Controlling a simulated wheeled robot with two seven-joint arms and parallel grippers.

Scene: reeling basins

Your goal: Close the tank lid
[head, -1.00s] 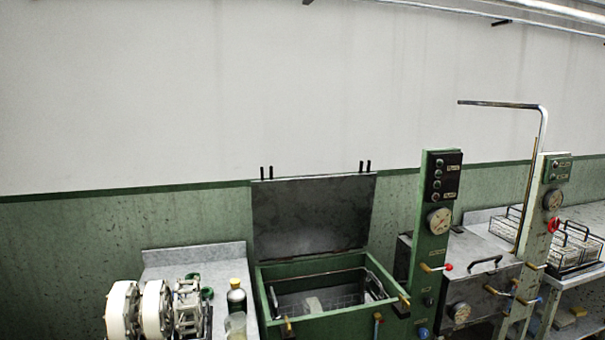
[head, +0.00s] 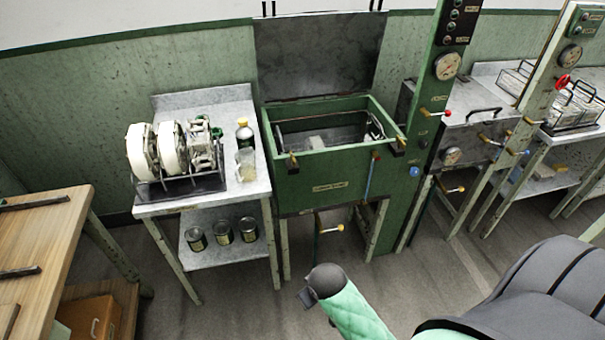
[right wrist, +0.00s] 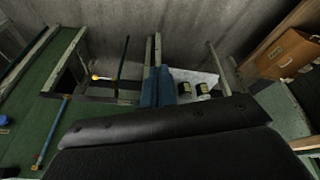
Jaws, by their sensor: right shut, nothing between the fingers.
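The green tank (head: 325,184) stands on legs at the middle of the head view. Its grey metal lid (head: 316,58) is raised, upright at the back edge against the wall, and the tank's top is open. A wire basket shows inside. My right arm reaches in from the lower right, in front of and below the tank, apart from it. In the right wrist view my right gripper (right wrist: 158,88) is shut and empty, and the tank's green front (right wrist: 45,125) fills the left side. My left gripper is not in view.
A side table (head: 187,207) with a white-wheeled machine, bottle and jar stands left of the tank, cans on its shelf. A green gauge post (head: 426,120) stands close right of the tank. A wooden bench (head: 35,240) is at lower left. Floor before the tank is clear.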

